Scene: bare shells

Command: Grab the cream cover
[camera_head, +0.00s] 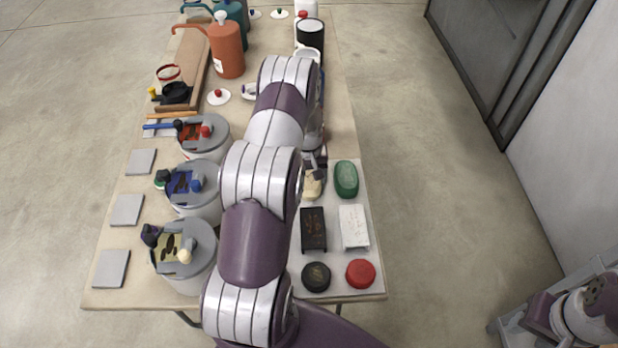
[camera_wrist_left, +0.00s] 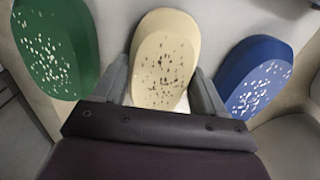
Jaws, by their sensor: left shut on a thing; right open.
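The cream cover (camera_head: 312,187) is an oval, speckled piece at the back of the pale tray (camera_head: 333,259) on the table's right side. In the left wrist view the cream cover (camera_wrist_left: 163,65) sits between the two fingers of my left gripper (camera_wrist_left: 163,88), which is shut on its sides. In the head view my left gripper (camera_head: 314,163) is over the cover, and my arm hides part of the area. I cannot tell whether the cover is lifted. My right gripper (camera_head: 530,316) is at the lower right edge, away from the table, open and only partly visible.
A green cover (camera_head: 346,179) lies close beside the cream one; a blue cover (camera_wrist_left: 255,76) is on its other side. Black and white boxes (camera_head: 354,227) and round black and red lids (camera_head: 360,273) are in front. Lidded pots (camera_head: 196,275) stand left of my arm.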

